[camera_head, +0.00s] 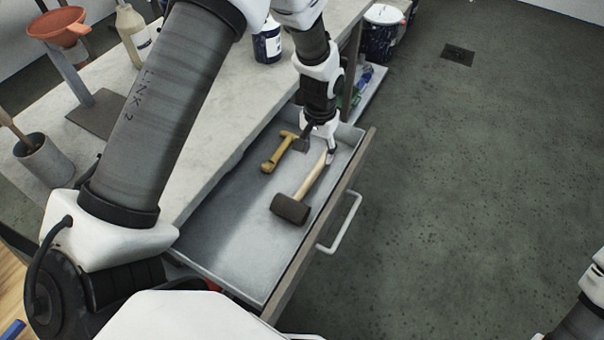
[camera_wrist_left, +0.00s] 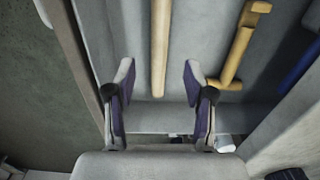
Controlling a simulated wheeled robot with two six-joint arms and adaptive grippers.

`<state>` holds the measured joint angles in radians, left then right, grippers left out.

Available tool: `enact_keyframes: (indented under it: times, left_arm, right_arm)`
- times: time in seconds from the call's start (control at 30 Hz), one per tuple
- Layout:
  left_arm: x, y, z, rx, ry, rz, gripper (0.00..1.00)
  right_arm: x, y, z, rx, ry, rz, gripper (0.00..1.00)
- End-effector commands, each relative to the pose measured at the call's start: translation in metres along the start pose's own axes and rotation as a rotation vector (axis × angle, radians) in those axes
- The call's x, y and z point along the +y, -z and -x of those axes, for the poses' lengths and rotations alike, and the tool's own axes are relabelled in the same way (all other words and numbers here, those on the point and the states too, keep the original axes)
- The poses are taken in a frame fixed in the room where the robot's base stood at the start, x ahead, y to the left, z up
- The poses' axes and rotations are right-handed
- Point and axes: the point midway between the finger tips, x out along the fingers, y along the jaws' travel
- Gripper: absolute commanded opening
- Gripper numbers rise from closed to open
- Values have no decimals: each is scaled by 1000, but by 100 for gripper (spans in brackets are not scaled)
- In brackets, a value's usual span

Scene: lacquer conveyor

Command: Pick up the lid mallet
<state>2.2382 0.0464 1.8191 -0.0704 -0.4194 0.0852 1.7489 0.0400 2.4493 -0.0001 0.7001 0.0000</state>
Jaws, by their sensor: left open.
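The lid mallet (camera_head: 291,208) lies in the open drawer, its dark, blocky head toward the drawer's near part and its pale wooden handle pointing up the picture. My left gripper (camera_head: 317,150) is over the far end of the handle, pointing down. In the left wrist view, the open fingers (camera_wrist_left: 158,75) are on either side of the line of the handle (camera_wrist_left: 160,45), with gaps visible on both sides. The mallet head is out of that view. I cannot tell how high the fingertips are above the handle. My right gripper is not in view.
A yellowish wooden tool (camera_head: 278,152) lies left of the handle. The drawer's front (camera_head: 318,222) with its white handle (camera_head: 345,222) borders the right side. The bench top (camera_head: 230,115) overhangs on the left. The drawer's near part is empty.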

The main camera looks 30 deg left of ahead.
Motion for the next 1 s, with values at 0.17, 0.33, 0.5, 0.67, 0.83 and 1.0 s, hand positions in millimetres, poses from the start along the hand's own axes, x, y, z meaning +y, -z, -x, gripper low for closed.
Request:
enact_keyframes:
  times: [0.17,0.33,0.5,0.67,0.83,1.0]
  left_arm:
    - [0,-1,-22,-3,0,0,54]
    - [2,-1,-48,-4,1,0,54]
    - [2,0,-73,-1,0,0,54]
    - [2,0,-74,0,0,0,54]
    - [2,0,-74,0,0,0,8]
    - [2,0,-74,0,0,0,0]
  right_arm:
    - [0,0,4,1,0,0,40]
    - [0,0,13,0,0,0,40]
    - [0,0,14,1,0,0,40]
    - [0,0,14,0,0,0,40]
    - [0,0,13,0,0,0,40]
    - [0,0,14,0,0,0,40]
